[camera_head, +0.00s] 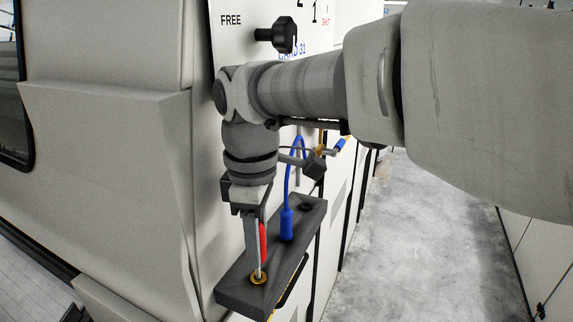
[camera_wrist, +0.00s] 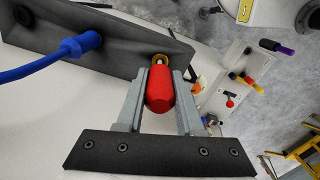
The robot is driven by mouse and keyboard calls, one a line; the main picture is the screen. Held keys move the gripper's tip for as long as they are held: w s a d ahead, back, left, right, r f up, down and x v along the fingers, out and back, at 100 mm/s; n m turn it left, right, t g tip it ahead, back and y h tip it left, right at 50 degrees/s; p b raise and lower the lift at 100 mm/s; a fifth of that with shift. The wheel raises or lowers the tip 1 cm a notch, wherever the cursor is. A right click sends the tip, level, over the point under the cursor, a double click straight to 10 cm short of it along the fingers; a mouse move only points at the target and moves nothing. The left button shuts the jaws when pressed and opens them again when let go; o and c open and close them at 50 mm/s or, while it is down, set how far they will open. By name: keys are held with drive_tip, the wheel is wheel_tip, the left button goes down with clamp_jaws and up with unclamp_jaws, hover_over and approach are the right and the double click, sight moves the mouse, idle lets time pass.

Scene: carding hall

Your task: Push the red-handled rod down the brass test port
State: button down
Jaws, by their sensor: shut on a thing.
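The red-handled rod (camera_wrist: 160,92) is between the two grey fingers of my gripper (camera_wrist: 160,76), which are shut on its red handle. In the head view my gripper (camera_head: 257,250) points down, with the red handle (camera_head: 263,238) partly hidden by a finger. The brass test port (camera_head: 258,280) is a ring in the top of a dark grey block, directly below my fingertips. It also shows in the wrist view (camera_wrist: 161,58), just beyond the handle's far end. The rod lines up with the port; how deep it sits is hard to tell.
A blue plug (camera_head: 286,223) with a looping blue cable stands in the same dark block (camera_head: 305,211), close to my gripper. A black knob (camera_head: 283,35) sticks out of the white panel marked FREE. The grey floor (camera_head: 400,230) at the right is clear.

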drive_tip(key=shift+f+b, duration=0.45)
drive_tip(key=shift+f, duration=0.3)
drive_tip(key=shift+c, duration=2.3)
unclamp_jaws()
drive_tip(key=shift+r, duration=0.15)
wheel_tip(320, 180, up, 17)
drive_tip(key=p, duration=0.1)
drive_tip(key=shift+p, duration=0.3)
drive_tip(key=shift+r, duration=0.1)
drive_tip(key=s+d+f+m+t, duration=0.2)
drive_tip(key=s+d+f+m, duration=0.2)
drive_tip(key=d+f+m, duration=0.4)
drive_tip(key=s+d+f+m+t+b, duration=0.1)
drive_tip(key=s+d+f+m+t, duration=0.2)
drive_tip(key=d+f+m, duration=0.5)
drive_tip(key=s+d+f, duration=0.1)
drive_tip(key=d+f, duration=0.2)
drive_tip(key=d, duration=0.1)
drive_tip(key=shift+t, duration=0.3)
